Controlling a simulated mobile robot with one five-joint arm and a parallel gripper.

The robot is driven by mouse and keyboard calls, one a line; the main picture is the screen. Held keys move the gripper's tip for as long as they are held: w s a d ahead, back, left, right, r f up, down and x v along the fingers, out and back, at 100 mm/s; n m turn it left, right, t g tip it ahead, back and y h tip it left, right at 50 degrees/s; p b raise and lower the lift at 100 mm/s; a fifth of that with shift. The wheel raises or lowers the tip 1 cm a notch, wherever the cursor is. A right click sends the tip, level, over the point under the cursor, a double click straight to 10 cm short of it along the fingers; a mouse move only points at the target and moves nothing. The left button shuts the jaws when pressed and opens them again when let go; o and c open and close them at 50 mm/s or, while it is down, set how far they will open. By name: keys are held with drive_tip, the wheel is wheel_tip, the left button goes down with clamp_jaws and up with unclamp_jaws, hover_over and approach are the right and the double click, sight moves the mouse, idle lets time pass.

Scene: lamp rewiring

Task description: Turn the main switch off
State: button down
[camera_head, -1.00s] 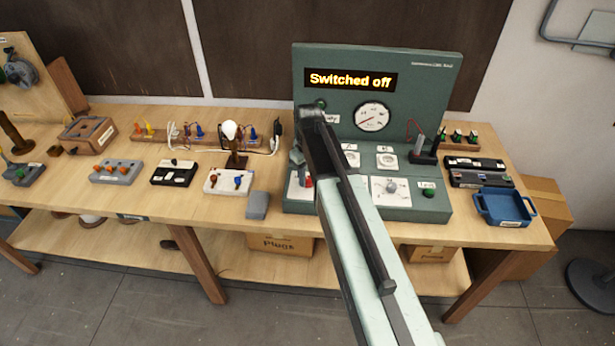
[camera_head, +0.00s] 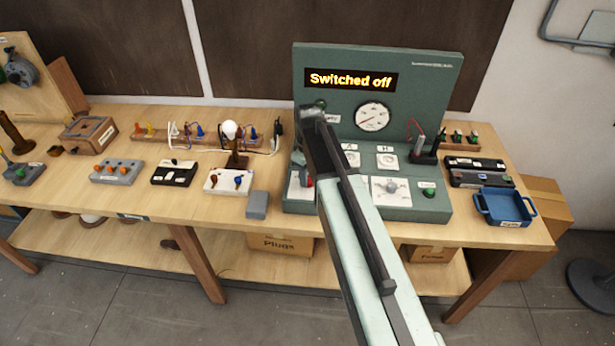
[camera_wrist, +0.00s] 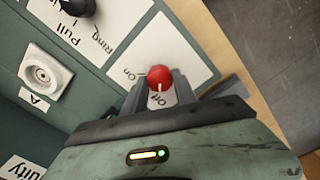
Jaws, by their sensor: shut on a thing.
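The main switch has a red ball knob (camera_wrist: 160,77), seen in the wrist view on a white plate (camera_wrist: 125,52) marked On and Off. The knob sits beside the Off marking. My gripper (camera_wrist: 161,92) is shut on the red knob, with a finger on each side. In the head view the knob (camera_head: 309,182) shows as a small red spot at the lower left of the green test bench (camera_head: 440,85), largely hidden by my arm. The bench display (camera_head: 350,80) reads "Switched off".
A dial gauge (camera_head: 372,117), sockets (camera_head: 386,160) and a rotary knob (camera_head: 391,187) are on the bench. A lamp (camera_head: 232,145) and several small boxes stand left of it. A blue tray (camera_head: 506,207) is at the right.

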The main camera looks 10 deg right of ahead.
drive_tip(key=c, duration=1)
unclamp_jaws()
wheel_tip(320, 180, up, 8)
drive_tip(key=p, duration=0.8)
drive_tip(key=shift+f, duration=0.1)
drive_tip(key=s+f+m+b, duration=0.4)
drive_tip(key=s, duration=0.3)
drive_tip(key=s+f+m+b, duration=0.4)
drive_tip(key=s+f+b, duration=0.1)
drive_tip(key=s, duration=0.3)
drive_tip(key=shift+a, duration=0.15)
